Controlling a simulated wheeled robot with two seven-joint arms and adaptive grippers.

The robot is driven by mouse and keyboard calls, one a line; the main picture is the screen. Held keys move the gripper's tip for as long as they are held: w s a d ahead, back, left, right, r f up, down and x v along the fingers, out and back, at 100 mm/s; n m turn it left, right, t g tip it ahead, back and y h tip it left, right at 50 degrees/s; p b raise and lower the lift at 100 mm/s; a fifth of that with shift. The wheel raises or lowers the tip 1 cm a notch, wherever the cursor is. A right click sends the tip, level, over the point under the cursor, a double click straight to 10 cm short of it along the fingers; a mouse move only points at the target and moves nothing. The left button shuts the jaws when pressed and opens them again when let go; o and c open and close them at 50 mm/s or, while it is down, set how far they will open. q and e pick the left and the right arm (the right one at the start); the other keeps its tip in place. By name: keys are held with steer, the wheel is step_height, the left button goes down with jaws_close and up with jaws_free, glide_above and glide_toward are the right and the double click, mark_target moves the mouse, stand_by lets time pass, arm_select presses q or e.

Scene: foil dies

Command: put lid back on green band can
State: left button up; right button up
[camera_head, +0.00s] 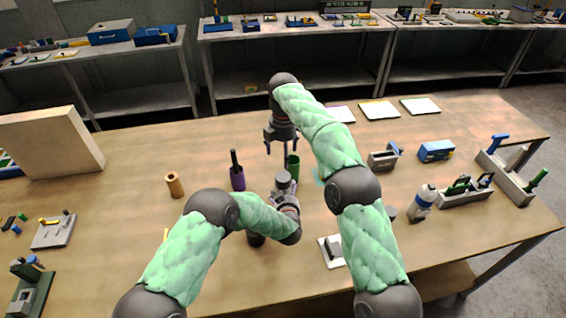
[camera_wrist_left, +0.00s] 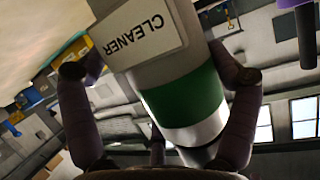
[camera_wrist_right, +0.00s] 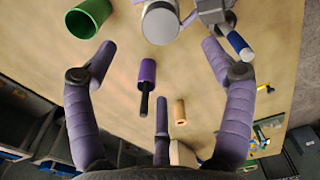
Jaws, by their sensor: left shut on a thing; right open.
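The can with the green band (camera_wrist_left: 183,103) has a label reading CLEANER, upside down in the left wrist view. My left gripper (camera_head: 285,197) is shut around it, with a finger on each side. In the head view the can's round grey top (camera_head: 283,177) shows; in the right wrist view the top (camera_wrist_right: 160,22) is a pale disc, and I cannot tell whether it is lidded. My right gripper (camera_head: 281,146) is open and empty, pointing down behind and above the can. No separate lid is clearly visible; a small grey piece (camera_head: 390,213) is half hidden beside my right arm.
A hollow green cylinder (camera_wrist_right: 88,18) stands close behind the can. A purple holder with a dark handle (camera_head: 237,178) and an orange tube (camera_head: 174,185) stand left. The table's back middle is mostly clear.

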steer(key=shift+r, duration=0.55)
arm_select(q)
steer(key=o, duration=1.4)
steer(key=shift+o, duration=0.2)
steer(key=shift+s, duration=0.1)
steer(key=v, duration=1.1)
steer(key=shift+s+r, duration=0.25)
steer(key=shift+s, duration=0.1)
steer(key=shift+d, duration=0.1)
arm_select(e)
steer(key=shift+r, duration=0.1)
